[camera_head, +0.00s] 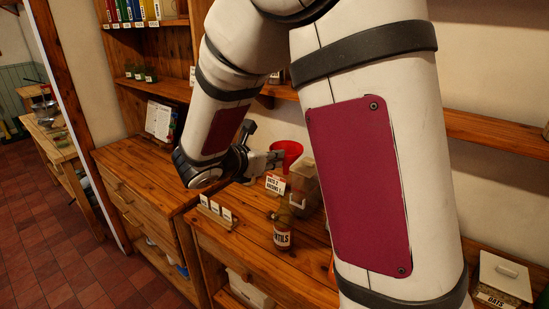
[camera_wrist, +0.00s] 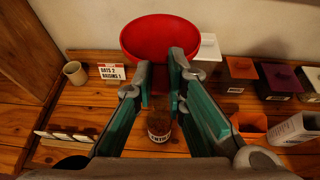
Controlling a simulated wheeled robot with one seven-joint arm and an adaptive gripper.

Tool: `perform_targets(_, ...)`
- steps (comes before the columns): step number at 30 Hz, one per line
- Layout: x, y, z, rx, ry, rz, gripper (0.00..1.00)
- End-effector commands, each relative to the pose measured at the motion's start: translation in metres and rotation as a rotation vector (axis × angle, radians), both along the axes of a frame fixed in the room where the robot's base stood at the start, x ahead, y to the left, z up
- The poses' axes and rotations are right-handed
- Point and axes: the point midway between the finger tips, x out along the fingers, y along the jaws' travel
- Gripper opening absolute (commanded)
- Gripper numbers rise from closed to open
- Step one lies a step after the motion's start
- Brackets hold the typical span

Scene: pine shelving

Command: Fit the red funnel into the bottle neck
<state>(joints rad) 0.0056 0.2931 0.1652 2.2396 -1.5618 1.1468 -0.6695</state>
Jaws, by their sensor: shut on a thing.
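The red funnel (camera_head: 286,156) is held in my gripper (camera_head: 272,161), above the wooden counter. In the wrist view the funnel's wide red bowl (camera_wrist: 158,38) faces up beyond the fingertips, and my gripper (camera_wrist: 160,78) is shut on its lower part. The bottle (camera_head: 283,226), with a white label ending in "NTILS", stands upright on the counter, below and apart from the funnel. In the wrist view the bottle (camera_wrist: 159,127) shows between the fingers, below them. The funnel's spout is largely hidden by the fingers.
In the wrist view a beige cup (camera_wrist: 75,73), an orange container (camera_wrist: 249,124) and lidded boxes (camera_wrist: 279,80) stand around. The left counter is mostly clear.

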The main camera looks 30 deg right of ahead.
Motion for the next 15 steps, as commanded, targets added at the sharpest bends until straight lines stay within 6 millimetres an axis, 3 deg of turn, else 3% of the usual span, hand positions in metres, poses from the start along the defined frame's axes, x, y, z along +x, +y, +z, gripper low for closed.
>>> perform_targets(7, 0.0, 0.0, 0.0, 0.0, -0.003, 0.004, 0.0)
perform_targets(15, 0.002, 0.0, -0.022, 0.0, -0.001, 0.003, 0.0)
